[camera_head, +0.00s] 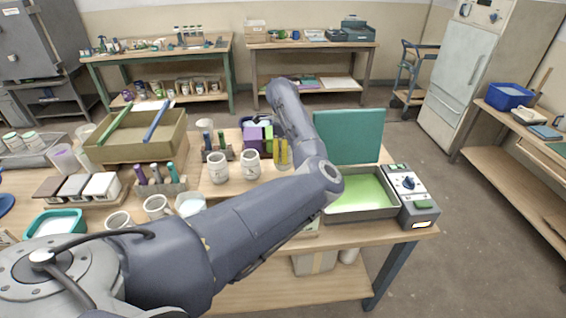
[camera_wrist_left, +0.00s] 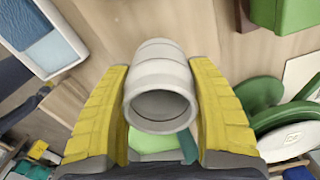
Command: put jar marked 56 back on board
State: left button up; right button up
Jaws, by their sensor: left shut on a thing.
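My left gripper (camera_wrist_left: 159,66) has its yellow fingers shut on a pale grey-white jar (camera_wrist_left: 160,82) in the left wrist view. The jar's open mouth faces the camera; no number shows on it. In the head view my left arm reaches across the bench, and yellow finger-like parts (camera_head: 282,152) show beside its forearm. Two white jars with dark marks, one on the left (camera_head: 217,167) and one on the right (camera_head: 251,163), stand on a pale wooden board (camera_head: 228,187). Their marks are too small to read, and I cannot tell whether either is the held one. My right gripper is out of view.
A tan bin (camera_head: 135,150) with two rods stands at left. White cups (camera_head: 157,206) and a teal tray (camera_head: 52,224) are near the front. A grey tray with green liquid (camera_head: 362,190) and a control box (camera_head: 412,200) are at right. My arm hides the bench's middle.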

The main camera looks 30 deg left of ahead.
pick_arm(q)
jog(key=shift+f, duration=2.05)
jog(key=shift+f, duration=0.15)
jog(key=o, duration=1.4)
jog(key=shift+o, duration=0.2)
notch_tip(320, 180, up, 12)
jog(key=shift+r, duration=0.15)
